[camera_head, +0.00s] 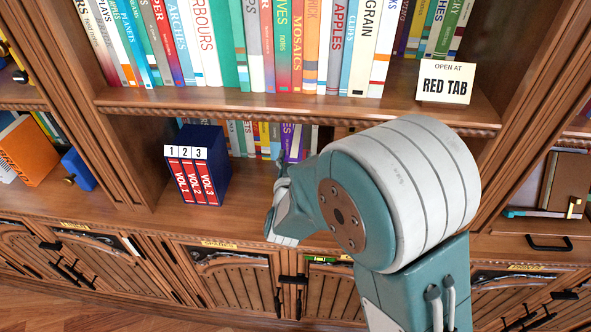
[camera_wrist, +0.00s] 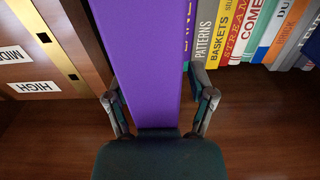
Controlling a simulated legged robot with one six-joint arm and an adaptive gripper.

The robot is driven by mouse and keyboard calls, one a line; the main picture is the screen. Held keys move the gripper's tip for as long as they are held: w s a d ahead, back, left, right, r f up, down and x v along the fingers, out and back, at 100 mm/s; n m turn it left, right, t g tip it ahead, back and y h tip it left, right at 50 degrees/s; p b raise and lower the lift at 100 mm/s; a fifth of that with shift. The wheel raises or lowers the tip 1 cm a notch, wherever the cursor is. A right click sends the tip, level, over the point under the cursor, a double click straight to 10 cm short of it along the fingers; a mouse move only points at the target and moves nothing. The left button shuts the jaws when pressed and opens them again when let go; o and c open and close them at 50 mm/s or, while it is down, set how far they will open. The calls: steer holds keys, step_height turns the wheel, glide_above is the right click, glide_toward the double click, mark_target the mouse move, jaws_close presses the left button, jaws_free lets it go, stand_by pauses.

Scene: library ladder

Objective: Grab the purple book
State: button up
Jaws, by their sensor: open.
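The purple book (camera_wrist: 148,60) fills the middle of the wrist view as a tall plain purple face, very close to the camera. My gripper (camera_wrist: 160,108) is open, with one finger on each side of the book in that view. Small gaps seem to show between the fingers and the book, but I cannot tell whether either touches. In the head view my gripper is largely hidden behind my arm at the lower shelf. Purple spines (camera_head: 297,141) show there, partly hidden; I cannot tell which is this book.
A lettered row of books (camera_wrist: 235,38) stands right of the purple book. A wooden panel (camera_wrist: 90,40) with brass strip and white labels is at left. Red volumes in a blue case (camera_head: 199,172) stand left on the lower shelf. A RED TAB sign (camera_head: 446,82) sits above.

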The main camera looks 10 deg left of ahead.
jaws_close()
steer(key=shift+r, duration=0.15)
